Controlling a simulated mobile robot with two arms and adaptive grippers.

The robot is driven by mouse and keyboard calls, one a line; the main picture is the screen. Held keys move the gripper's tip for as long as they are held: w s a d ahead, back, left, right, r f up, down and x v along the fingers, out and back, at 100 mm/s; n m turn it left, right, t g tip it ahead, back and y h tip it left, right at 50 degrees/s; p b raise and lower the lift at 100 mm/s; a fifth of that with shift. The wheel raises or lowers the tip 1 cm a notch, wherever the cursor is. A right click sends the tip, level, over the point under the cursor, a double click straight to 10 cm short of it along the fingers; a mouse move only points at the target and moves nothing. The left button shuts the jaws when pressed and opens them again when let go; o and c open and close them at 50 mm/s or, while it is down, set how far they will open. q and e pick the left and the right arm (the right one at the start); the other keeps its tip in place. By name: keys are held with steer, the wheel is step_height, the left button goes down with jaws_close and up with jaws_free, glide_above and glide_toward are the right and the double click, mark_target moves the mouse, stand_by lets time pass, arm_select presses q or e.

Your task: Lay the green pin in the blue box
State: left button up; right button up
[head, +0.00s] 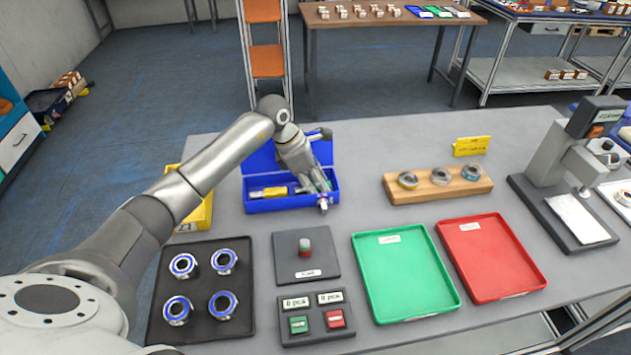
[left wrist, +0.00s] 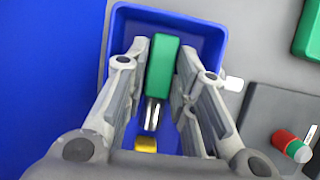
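The blue box (head: 262,206) stands open on the grey table, its lid raised at the back; its rim also shows in the left wrist view (left wrist: 222,28). My left gripper (head: 323,203) is over the right end of the box. In the head view the fingers mostly hide the pin. A yellow item (head: 275,192) lies in the box. My right gripper is not in view.
A wooden holder (head: 437,188) stands right of the box. A yellow bin (head: 198,215) is left.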

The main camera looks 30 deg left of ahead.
arm_select(q)
steer(key=shift+r, duration=0.15)
steer(key=shift+r+p, duration=0.2)
steer(key=shift+p, duration=0.1)
steer(key=b+v, duration=0.2)
steer(key=v, duration=1)
steer(key=shift+r, duration=0.1)
